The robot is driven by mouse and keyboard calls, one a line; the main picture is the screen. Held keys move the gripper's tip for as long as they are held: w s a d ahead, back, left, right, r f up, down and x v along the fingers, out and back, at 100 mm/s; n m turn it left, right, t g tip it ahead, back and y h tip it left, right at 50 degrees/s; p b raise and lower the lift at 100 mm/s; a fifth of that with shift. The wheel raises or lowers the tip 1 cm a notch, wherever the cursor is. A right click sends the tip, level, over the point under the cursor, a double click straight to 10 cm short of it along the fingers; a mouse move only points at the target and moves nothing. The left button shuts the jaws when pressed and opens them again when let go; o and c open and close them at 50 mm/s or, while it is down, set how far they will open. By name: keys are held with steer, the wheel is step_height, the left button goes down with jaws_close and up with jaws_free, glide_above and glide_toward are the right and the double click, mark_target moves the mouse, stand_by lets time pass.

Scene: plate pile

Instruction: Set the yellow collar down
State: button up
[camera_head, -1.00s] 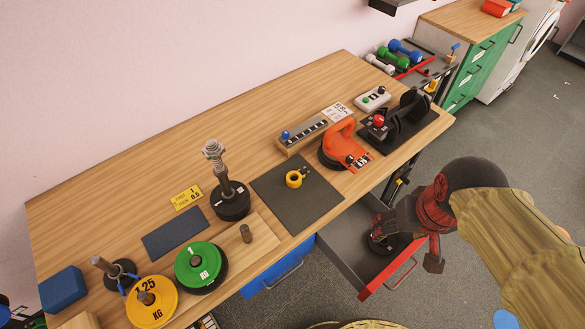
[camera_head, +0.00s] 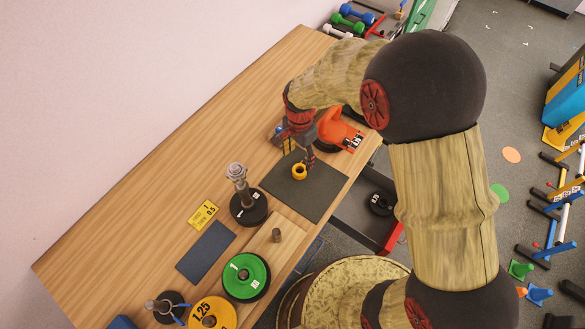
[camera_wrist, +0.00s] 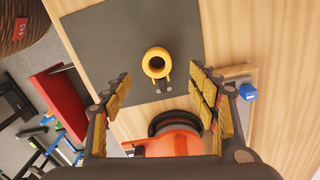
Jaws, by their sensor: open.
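The yellow collar (camera_head: 299,171) lies on the dark grey mat (camera_head: 325,194) on the wooden table. My gripper (camera_head: 297,150) hangs above the mat close to the collar, with its fingers pointing down. In the wrist view the collar (camera_wrist: 157,63) sits on the mat (camera_wrist: 110,40) beyond the two fingertips, its ring hole facing up. The fingers of my gripper (camera_wrist: 160,88) are spread wide apart with nothing between them. The collar's small dark lever points toward the orange-handled thing.
An orange-handled weight (camera_head: 338,130) stands at the mat's far side. A black-based post (camera_head: 248,205), a green plate (camera_head: 246,275), a yellow plate (camera_head: 212,314) and a dark blue pad (camera_head: 206,251) are to the left. An open drawer (camera_head: 378,215) juts out below the front edge.

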mark_target(299, 168)
steer(key=shift+m, duration=0.4)
steer(key=f, duration=0.4)
steer(key=f+b, duration=0.1)
steer(key=f, duration=0.2)
steer(key=shift+s+d+f, duration=0.15)
steer(key=shift+d+f, duration=0.05)
steer(key=shift+f, duration=0.2)
steer(key=shift+c, duration=0.7)
steer(key=shift+r, duration=0.1)
steer(key=c, duration=1.3)
